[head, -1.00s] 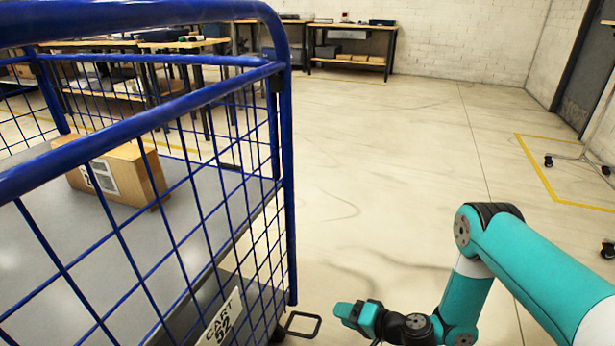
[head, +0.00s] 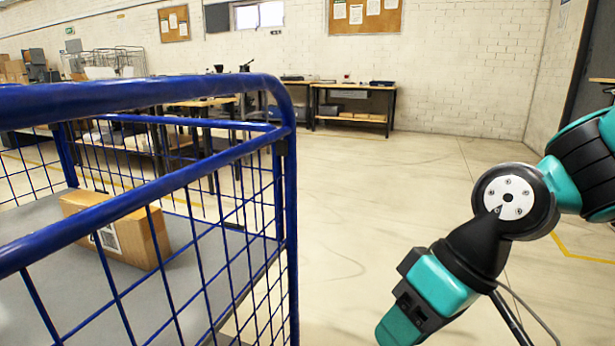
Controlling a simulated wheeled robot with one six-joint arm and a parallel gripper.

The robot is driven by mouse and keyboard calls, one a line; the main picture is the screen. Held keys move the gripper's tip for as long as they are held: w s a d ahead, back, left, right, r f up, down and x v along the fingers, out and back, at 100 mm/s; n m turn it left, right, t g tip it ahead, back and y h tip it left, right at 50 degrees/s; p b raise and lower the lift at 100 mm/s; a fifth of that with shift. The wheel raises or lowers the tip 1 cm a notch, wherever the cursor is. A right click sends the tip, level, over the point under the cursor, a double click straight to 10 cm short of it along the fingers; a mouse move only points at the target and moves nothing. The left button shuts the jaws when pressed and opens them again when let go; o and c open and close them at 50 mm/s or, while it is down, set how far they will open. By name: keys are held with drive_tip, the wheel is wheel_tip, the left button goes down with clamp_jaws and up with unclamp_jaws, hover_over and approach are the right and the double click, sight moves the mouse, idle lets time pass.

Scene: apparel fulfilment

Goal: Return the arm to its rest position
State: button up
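My gripper (head: 398,328) is at the lower right of the head view, at the end of my teal and black arm. It points down and to the left, over open floor, to the right of the blue cart and apart from it. Its fingertips are cut off or turned away, so I cannot tell whether it is open or shut. I see nothing held in it. The upper arm runs out of the picture at the right edge.
A blue wire cart (head: 288,200) fills the left side, with a cardboard box (head: 120,230) on its grey shelf. Workbenches (head: 352,105) stand along the back wall. The floor (head: 400,180) between cart and wall is clear. Yellow floor tape (head: 580,254) shows at right.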

drive_tip(key=s+d+r+h+p, duration=0.1)
drive_tip(key=s+d+r+h, duration=0.1)
drive_tip(key=s+d+r, duration=0.35)
wheel_tip(320, 180, up, 33)
drive_tip(key=s+a+p, duration=0.1)
drive_tip(key=p, duration=3.4)
drive_tip(key=shift+a+r, duration=0.15)
drive_tip(key=shift+a, duration=0.15)
drive_tip(key=shift+s, duration=0.1)
